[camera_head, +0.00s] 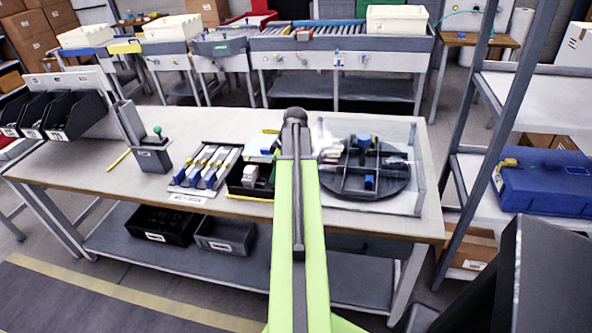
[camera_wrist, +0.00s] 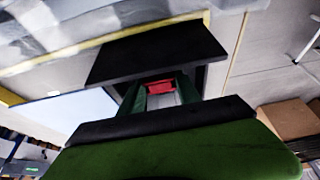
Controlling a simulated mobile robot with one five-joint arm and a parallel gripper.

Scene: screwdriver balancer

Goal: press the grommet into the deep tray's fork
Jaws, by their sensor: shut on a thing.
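My gripper (camera_wrist: 160,96) shows in the wrist view as dark jaws above and below a narrow gap. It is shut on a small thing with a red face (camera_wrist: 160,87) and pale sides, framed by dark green. I cannot tell whether this is the grommet. In the head view my green arm reaches over the workbench and hides the gripper. A black tray (camera_head: 236,188) stands just left of the arm, partly covered by it, with grey-white pieces inside. It may be the deep tray; its fork cannot be made out.
Left of the black tray lies a flat tray (camera_head: 185,186) with several blue-and-white tools. A grey stand (camera_head: 153,160) with a green knob is farther left. Right of the arm, a round divided dark tray (camera_head: 345,185) sits within clear panels. The bench's left front is bare.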

